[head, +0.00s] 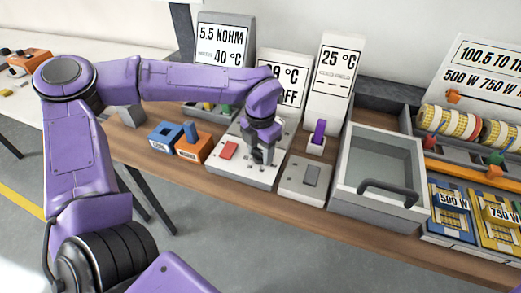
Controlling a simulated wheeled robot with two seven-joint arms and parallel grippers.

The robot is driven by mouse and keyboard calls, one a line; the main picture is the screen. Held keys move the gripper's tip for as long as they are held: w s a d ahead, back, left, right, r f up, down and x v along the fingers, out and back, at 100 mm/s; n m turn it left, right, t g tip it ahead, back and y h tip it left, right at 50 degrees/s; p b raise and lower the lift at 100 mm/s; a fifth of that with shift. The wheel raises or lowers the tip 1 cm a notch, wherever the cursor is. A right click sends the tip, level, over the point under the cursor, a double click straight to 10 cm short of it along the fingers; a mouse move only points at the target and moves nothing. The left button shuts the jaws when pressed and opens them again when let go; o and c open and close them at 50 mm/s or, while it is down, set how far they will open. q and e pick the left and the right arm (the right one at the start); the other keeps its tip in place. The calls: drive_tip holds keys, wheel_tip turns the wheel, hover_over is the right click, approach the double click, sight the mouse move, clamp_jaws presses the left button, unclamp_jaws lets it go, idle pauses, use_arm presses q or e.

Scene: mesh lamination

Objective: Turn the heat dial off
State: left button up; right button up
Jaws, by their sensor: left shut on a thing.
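My left gripper (262,154) points down onto the light grey control box (238,172) at the middle of the bench. It is shut on the heat dial, which the fingers and wrist mostly hide. A red button (228,150) sits on the box to the left of the gripper. The display (287,80) behind the box is partly covered by my arm; it reads a number ending in 9 °C, with OFF below. My right gripper is not in view.
Blue (165,135) and orange (194,147) blocks stand left of the control box. A small grey switch box (304,180) and a grey glass-topped case (380,165) with a dark handle are to the right. Colored spools (455,122) and wattage packs lie farther right.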

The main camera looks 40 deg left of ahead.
sight(260, 151)
use_arm(q)
drive_tip(key=shift+r, duration=0.1)
drive_tip(key=o, duration=1)
drive_tip(key=shift+r, duration=0.1)
wheel_tip(260, 151, up, 10)
drive_tip(key=shift+r, duration=0.2)
